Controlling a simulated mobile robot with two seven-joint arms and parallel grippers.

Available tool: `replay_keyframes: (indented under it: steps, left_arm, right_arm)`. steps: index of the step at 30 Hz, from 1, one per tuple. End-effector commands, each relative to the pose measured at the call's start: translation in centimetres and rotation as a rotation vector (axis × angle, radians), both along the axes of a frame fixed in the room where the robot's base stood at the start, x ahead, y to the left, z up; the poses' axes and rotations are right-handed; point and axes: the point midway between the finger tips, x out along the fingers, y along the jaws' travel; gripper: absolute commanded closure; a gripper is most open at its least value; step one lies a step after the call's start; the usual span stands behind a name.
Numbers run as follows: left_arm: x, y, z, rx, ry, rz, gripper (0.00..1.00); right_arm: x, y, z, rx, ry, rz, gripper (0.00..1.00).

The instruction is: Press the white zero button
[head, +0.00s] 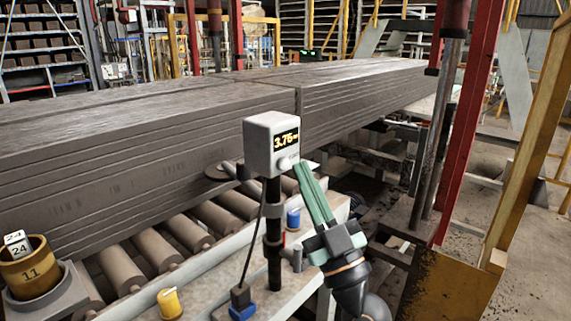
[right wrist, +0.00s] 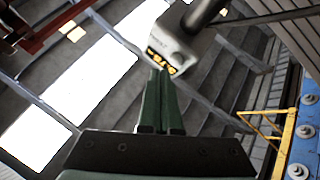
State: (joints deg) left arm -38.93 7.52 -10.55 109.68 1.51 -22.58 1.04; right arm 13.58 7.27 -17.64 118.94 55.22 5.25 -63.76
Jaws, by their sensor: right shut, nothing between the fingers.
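A white-grey display box (head: 258,148) stands on a black post and shows a yellow reading that looks like 3.75 or 3.76. The white zero button (head: 286,163) seems to be the pale round shape low on its front face. My right gripper (head: 299,166) is shut and empty, its green fingers pointing up with the tips close to the button at the box's lower right. I cannot tell whether they touch it. In the right wrist view, the fingertips (right wrist: 164,72) lie just in front of the box (right wrist: 176,42), partly covering its display. My left gripper is not in view.
The post (head: 272,245) rises from a roller conveyor frame carrying long grey clay slabs (head: 150,150). A red column (head: 468,125) stands to the right.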

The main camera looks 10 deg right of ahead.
Motion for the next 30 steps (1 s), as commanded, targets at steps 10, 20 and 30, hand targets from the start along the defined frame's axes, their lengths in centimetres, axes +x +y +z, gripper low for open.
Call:
replay_keyframes:
  steps: [10, 20, 30]
  left_arm:
    - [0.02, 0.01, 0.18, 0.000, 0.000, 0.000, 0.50]
    - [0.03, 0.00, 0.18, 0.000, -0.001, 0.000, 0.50]
    - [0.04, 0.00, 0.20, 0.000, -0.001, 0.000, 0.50]
  right_arm:
    - [0.50, 0.36, 0.09, 0.001, -0.001, 0.000, 1.00]
    - [0.68, 0.52, 0.02, 0.000, -0.001, 0.000, 1.00]
    - [0.87, 0.69, 0.03, 0.001, -0.001, 0.001, 1.00]
